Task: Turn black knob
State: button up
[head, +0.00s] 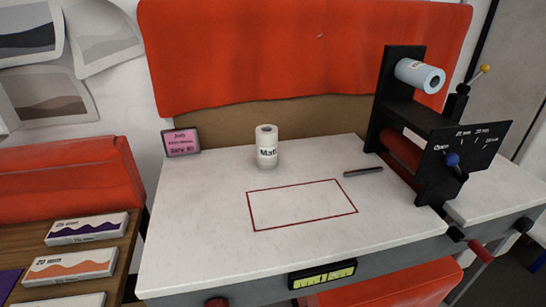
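A black press-like machine (437,126) stands at the right end of the white table. Its side plate (484,140) has white markings and a blue ball knob (452,160). A small round black part (456,233) sits at the table's front edge, beside a red handle (480,250). Another black part (463,90) is behind the machine, near a lever with a yellow ball (485,69). I cannot tell for sure which black part is the knob. My gripper is not in view.
The white table (200,235) carries a labelled white roll (267,147), a red outlined rectangle and a dark stick (363,171). A pink sign (181,142) stands at the back left. A level gauge (322,275) is on the front edge. Boxes (87,228) lie on the left bench.

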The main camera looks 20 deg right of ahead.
aim_at(523, 226)
jog(key=z, duration=1.45)
jog(key=i+l+z, duration=0.35)
jog(key=i, duration=0.2)
